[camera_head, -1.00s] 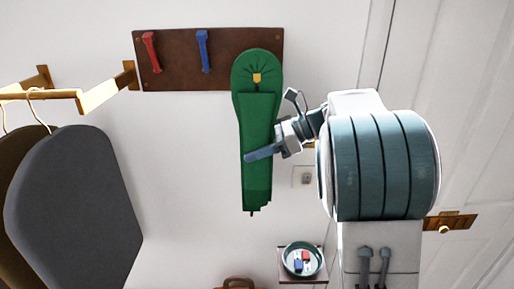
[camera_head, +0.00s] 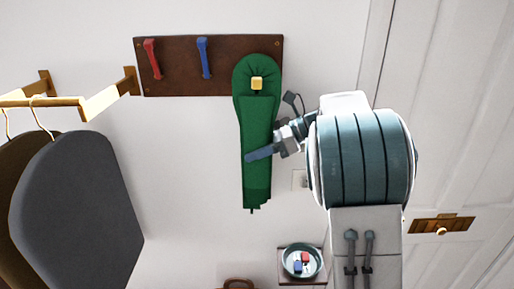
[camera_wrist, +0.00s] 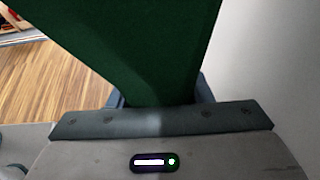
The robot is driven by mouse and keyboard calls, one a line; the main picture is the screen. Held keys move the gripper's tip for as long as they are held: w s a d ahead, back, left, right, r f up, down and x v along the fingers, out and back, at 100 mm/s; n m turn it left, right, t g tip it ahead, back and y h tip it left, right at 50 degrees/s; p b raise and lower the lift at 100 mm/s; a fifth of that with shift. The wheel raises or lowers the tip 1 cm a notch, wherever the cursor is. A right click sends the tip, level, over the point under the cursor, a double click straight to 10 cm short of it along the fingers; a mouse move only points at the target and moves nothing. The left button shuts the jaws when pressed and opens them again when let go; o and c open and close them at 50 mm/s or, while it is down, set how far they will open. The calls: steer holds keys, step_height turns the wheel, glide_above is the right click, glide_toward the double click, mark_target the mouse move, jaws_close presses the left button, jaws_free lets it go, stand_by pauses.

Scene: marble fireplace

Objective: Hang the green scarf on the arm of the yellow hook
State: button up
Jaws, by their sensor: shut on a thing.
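The green scarf (camera_head: 257,150) hangs upright in front of the right part of the brown hook board (camera_head: 180,85). Its top loop lies around the yellow hook (camera_head: 257,83), whose tip shows in front of the cloth. The rest of that hook is hidden behind the scarf. My gripper (camera_head: 262,154) is shut on the scarf a little below its middle, reaching in from the right. In the wrist view the green cloth (camera_wrist: 140,45) fills the space between the fingers, which are mostly hidden.
A red hook (camera_head: 152,60) and a blue hook (camera_head: 204,58) sit on the board to the left. Coats on hangers (camera_head: 75,210) hang from a brass rail at the left. A bowl with small red and blue items (camera_head: 301,262) stands on a small shelf below. A white door (camera_head: 450,130) is at the right.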

steer(key=shift+w, duration=0.9)
steer(key=shift+w+r, duration=0.1)
steer(key=shift+r, duration=0.05)
steer(key=shift+w+d+r+p, duration=0.1)
steer(key=shift+w+r+p, duration=0.05)
steer(key=shift+r+p, duration=0.2)
steer(key=shift+f, duration=0.25)
